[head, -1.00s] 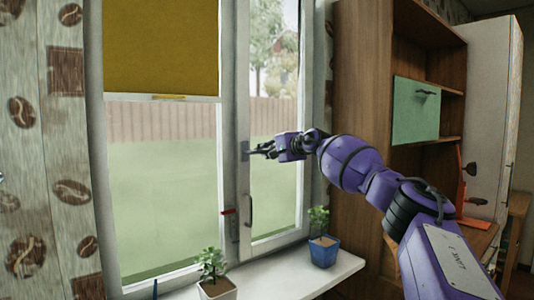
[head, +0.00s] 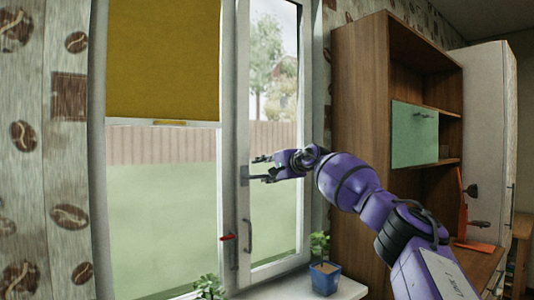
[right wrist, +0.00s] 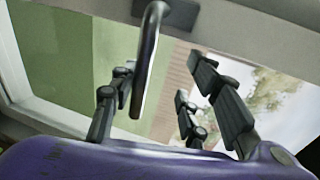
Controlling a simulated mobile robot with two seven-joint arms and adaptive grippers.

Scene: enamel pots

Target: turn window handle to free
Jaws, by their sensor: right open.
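The grey window handle (head: 245,175) sits on the upright frame between the two window panes. In the right wrist view its curved bar (right wrist: 150,60) reaches from a dark base on the frame out over the glass. My right gripper (head: 264,168) is at the handle, with its fingers spread. In the right wrist view my right gripper (right wrist: 160,95) has one finger left of the bar and two right of it. The bar lies between them with visible gaps. The far end of the handle is partly hidden in the head view by the fingers. My left gripper is not seen.
A lower upright pull (head: 247,232) and a small red piece (head: 228,237) are on the frame below. A blue flowerpot (head: 324,279) stands on the sill at right, leaves (head: 209,287) at left. A yellow blind (head: 162,60) covers the upper left pane. A wooden cabinet (head: 360,110) stands right.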

